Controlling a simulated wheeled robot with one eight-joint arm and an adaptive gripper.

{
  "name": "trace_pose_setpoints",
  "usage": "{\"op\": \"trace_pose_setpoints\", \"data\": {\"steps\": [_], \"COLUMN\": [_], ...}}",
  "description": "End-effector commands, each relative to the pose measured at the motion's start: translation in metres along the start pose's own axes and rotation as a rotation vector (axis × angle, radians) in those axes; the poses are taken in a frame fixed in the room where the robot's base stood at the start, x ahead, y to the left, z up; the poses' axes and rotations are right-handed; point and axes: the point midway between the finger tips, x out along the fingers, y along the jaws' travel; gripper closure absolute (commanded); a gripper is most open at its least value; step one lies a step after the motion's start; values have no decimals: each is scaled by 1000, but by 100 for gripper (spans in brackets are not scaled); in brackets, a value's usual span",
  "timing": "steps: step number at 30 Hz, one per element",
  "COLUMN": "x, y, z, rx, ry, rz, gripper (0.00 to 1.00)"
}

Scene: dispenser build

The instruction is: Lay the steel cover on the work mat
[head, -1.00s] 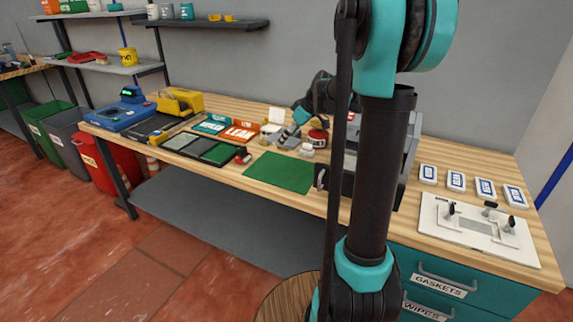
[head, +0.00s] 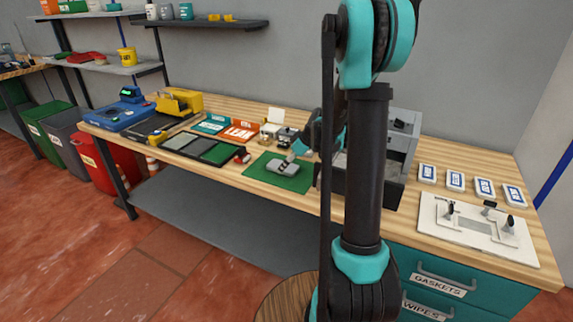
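The green work mat (head: 262,180) lies flat near the front edge of the wooden bench. A small grey metallic piece (head: 282,168), which looks like the steel cover, is on or just above the middle of the mat. I cannot tell whether it touches the mat. My gripper (head: 291,160) is at the back right of this piece, reaching down from behind my arm. The fingers are too small and too hidden to show whether they hold the piece.
A grey box-shaped machine (head: 400,135) stands right of the mat, partly behind my arm. Dark and green trays (head: 180,142) and LEAK bin (head: 241,131) are to the left. A white fixture plate (head: 455,235) and several white boxes (head: 455,180) are at the right.

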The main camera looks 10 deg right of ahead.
Motion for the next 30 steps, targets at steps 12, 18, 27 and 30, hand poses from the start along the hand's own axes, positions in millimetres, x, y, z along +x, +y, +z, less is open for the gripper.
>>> {"op": "trace_pose_setpoints", "data": {"steps": [12, 18, 27, 30], "x": [2, 2, -22, -42], "y": [0, 0, 0, 0], "z": [1, 1, 0, 0], "rx": [0, 0, 2, 2], "ry": [0, 0, 0, 1], "rz": [0, 0, 0, 2], "gripper": [23, 23, 23, 23]}}
